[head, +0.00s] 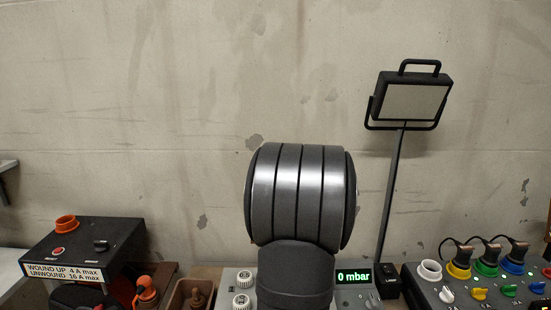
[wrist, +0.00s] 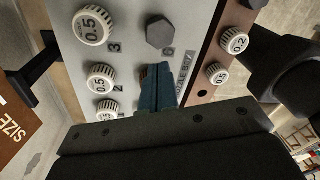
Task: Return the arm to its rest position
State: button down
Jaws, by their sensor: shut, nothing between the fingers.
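My gripper (wrist: 158,85) shows in the wrist view as two narrow blue-green fingers close together, with nothing between them. It is over a light grey panel (wrist: 136,22) marked with numbers and partly covered lettering. In the head view my own dark grey arm stands upright in the middle and hides part of the bench; the gripper cannot be seen there.
White ribbed parts marked 0.5 (wrist: 94,26) and a dark hex piece (wrist: 160,32) stand near the fingers. In the head view, a "0 mbar" display (head: 353,276), a lamp (head: 413,98), a black box (head: 95,245) and a plug panel (head: 450,298) surround my arm.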

jog(key=a+f+n, duration=0.1)
jog(key=a, duration=0.4)
jog(key=a+f+n, duration=0.2)
jog(key=a, duration=0.2)
jog(key=s+a+f+n, duration=0.1)
jog(key=a+n, duration=0.1)
jog(key=a, duration=0.3)
jog(key=shift+a+f, duration=0.3)
jog(key=shift+a, duration=0.05)
